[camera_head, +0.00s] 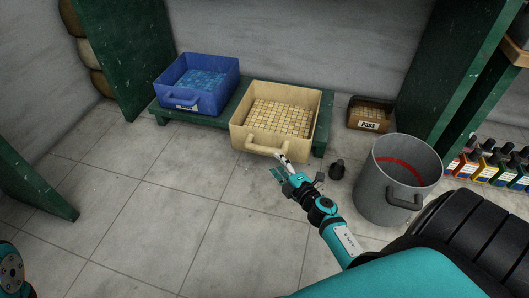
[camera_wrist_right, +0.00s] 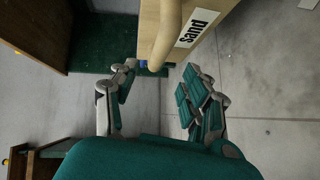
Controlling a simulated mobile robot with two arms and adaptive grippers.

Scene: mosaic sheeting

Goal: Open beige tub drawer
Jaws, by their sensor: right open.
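The beige tub drawer (camera_head: 304,128) sits on a low green stand, with beige mosaic sheeting inside. Its looped handle (camera_head: 266,149) faces front; it also shows in the right wrist view (camera_wrist_right: 166,35), beside a "Sand" label (camera_wrist_right: 193,28). My right gripper (camera_head: 281,167) is at the front of the tub, close to the handle. In the right wrist view the right gripper (camera_wrist_right: 160,86) is open, fingers apart and nothing between the tips; the handle's near end lies just beyond them. Whether a finger touches it, I cannot tell. My left gripper is out of view.
A blue tub (camera_head: 228,72) stands left on the green stand (camera_head: 172,116). The tiled floor at front left is clear.

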